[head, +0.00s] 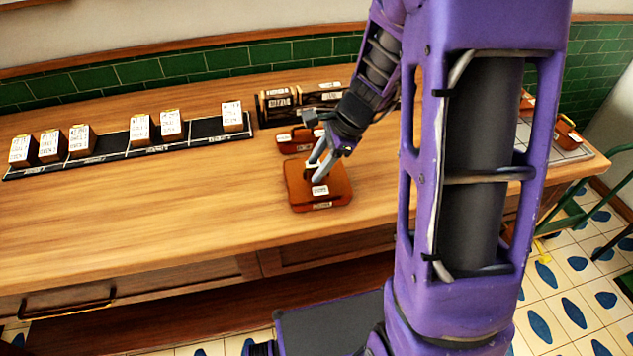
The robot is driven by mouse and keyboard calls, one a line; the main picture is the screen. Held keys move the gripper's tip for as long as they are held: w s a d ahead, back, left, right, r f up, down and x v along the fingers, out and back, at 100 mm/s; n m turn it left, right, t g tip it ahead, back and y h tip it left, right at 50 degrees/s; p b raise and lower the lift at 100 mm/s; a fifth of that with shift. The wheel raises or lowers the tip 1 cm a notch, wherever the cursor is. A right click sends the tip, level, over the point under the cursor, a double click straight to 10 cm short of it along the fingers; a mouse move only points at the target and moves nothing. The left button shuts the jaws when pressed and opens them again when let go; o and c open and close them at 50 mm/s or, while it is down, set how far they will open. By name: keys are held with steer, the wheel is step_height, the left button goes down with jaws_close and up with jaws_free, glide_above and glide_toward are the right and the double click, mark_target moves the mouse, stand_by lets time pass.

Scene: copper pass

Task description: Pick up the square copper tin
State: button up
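A square copper tin (335,196) with rounded corners and white labels on its lid and front sits on the wooden counter, near the middle of the head view. My gripper (317,174) is over the tin's lid with its fingertips pointing down at it. The fingers cover part of the lid's far half. I cannot tell whether they touch the lid or a knob on it, or how far apart they are.
Another copper tin (293,139) stands just behind. A black rack (105,151) with labelled boxes runs along the left. The counter (150,215) is clear at front left. A tray (566,151) with copper items is at right.

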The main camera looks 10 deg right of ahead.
jaws_close()
stand_by(1.2)
